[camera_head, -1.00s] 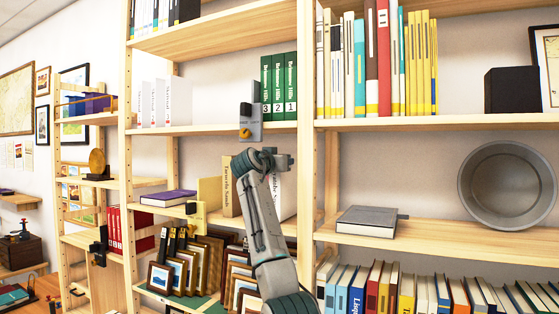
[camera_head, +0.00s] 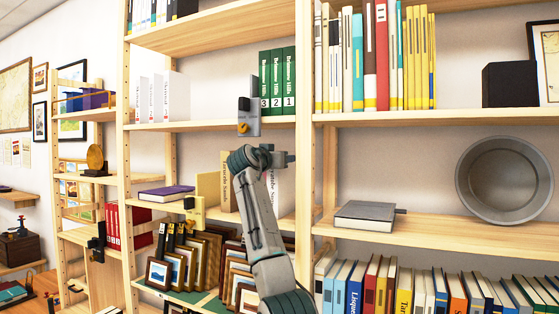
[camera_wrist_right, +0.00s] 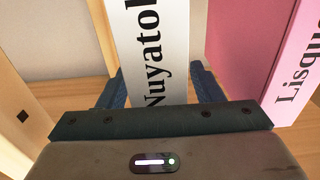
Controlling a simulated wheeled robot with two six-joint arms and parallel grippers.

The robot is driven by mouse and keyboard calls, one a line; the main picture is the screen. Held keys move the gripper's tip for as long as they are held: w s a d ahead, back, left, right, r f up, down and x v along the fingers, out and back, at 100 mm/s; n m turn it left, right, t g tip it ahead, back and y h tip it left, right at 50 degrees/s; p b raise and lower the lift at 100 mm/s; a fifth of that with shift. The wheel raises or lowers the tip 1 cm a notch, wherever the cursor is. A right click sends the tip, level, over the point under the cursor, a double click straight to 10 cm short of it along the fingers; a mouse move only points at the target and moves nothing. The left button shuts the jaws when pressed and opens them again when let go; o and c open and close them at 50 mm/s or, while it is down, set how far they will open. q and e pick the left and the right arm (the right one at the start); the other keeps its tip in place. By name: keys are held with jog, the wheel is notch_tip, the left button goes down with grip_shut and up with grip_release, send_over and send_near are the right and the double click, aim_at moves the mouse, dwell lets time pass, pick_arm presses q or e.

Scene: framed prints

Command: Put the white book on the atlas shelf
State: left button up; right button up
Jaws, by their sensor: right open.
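My right gripper (camera_wrist_right: 155,88) is open, with one dark finger on each side of this spine. I cannot tell whether the fingers touch it. A pale lettered spine (camera_head: 273,188) shows beside the arm there, largely covered. I cannot tell which shelf is the atlas shelf. My left gripper is not in view.
A pink book (camera_wrist_right: 255,50) stands close right of the white one; a pale wooden piece (camera_wrist_right: 18,110) is at left. In the head view, green binders (camera_head: 277,84) stand above, framed pictures (camera_head: 185,265) below, and a grey book (camera_head: 365,215) lies right with bare shelf around it.

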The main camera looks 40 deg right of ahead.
jog(key=b+v, duration=0.5)
jog(key=v, duration=0.5)
jog(key=shift+s+a+b, duration=0.2)
jog(key=shift+a+b, duration=0.05)
jog(key=shift+b, duration=0.05)
jog(key=shift+r, duration=0.1)
